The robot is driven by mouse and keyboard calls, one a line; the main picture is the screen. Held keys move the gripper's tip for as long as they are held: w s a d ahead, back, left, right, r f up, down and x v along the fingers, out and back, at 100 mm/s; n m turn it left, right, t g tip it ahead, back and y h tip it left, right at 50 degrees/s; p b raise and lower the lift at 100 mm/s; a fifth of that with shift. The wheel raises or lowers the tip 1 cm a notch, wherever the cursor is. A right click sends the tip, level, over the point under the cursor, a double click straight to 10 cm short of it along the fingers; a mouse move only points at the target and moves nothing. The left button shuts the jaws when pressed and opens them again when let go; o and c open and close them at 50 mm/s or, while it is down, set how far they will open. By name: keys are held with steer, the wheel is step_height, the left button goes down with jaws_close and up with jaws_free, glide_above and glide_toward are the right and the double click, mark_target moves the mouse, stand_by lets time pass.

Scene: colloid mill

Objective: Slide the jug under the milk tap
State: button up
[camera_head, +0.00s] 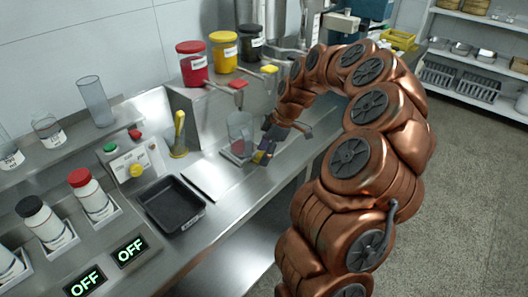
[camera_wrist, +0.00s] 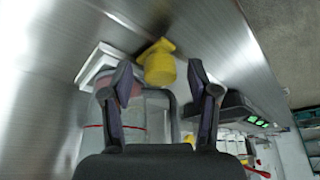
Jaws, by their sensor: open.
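A clear jug (camera_head: 240,128) stands upright on a small pad on the steel counter, below and near the red tap (camera_head: 238,86). My gripper (camera_head: 272,142) is open, low over the counter just right of the jug. In the wrist view, a clear vessel (camera_wrist: 152,122), apparently the jug, shows behind and between the open fingers (camera_wrist: 160,72), partly hidden by the left one. I cannot tell whether they touch. The yellow tap (camera_head: 269,70) is right of the red one. The tap labels are unreadable; no tap can be identified as milk.
Red (camera_head: 192,62), yellow (camera_head: 224,51) and dark (camera_head: 250,41) lidded containers stand on the raised shelf. A black tray (camera_head: 171,204) and two OFF displays (camera_head: 130,251) lie left on the counter. In the wrist view, a yellow object (camera_wrist: 158,64) is near the fingertips.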

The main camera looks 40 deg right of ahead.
jaws_close()
stand_by(0.3)
stand_by(0.3)
